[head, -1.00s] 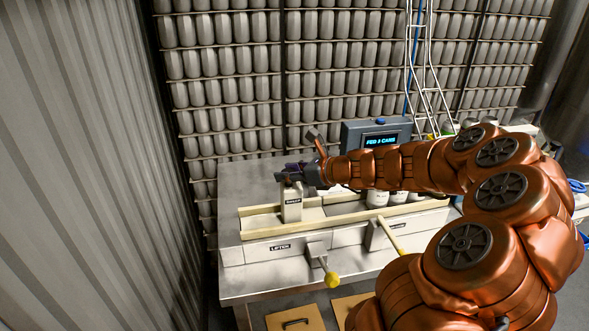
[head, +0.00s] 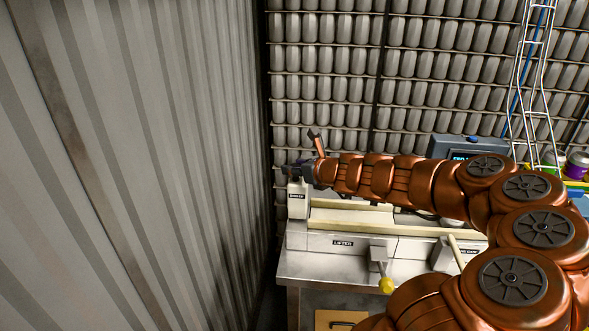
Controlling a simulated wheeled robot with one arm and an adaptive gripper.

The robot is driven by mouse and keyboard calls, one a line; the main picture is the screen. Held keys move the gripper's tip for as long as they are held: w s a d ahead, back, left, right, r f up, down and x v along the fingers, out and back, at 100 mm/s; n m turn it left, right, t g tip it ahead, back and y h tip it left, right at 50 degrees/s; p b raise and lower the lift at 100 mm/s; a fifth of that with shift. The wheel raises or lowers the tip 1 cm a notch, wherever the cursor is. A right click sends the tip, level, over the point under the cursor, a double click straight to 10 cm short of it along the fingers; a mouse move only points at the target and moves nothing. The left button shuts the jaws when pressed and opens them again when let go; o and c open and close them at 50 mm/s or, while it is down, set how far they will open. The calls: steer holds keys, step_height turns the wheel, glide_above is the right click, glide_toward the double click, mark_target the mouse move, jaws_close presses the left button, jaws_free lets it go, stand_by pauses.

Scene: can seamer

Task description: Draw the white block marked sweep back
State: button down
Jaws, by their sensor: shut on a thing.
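The white block marked sweep (head: 298,207) stands upright at the left end of the pale rail channel (head: 345,218) on the bench. Its dark label faces me. My gripper (head: 293,171) is at the top of the block and shut on it. My arm reaches in from the right. The fingertips are small and dark here, so their exact contact with the block is hard to make out.
A lever with a yellow knob (head: 386,286) sticks out from the bench front, near the lifter label (head: 343,242). A grey display box (head: 462,147) stands behind my arm. A corrugated wall (head: 150,150) rises close on the left. My arm hides part of the bench.

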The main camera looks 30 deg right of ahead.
steer(key=shift+a, duration=0.15)
steer(key=c, duration=0.6)
jaws_free()
steer(key=shift+w+a, duration=0.1)
steer(key=shift+w, duration=0.05)
steer(key=shift+s+d+r, duration=0.2)
steer(key=shift+s+r, duration=0.1)
steer(key=shift+s, duration=0.2)
steer(key=shift+v, duration=5.45)
steer(key=shift+f, duration=0.15)
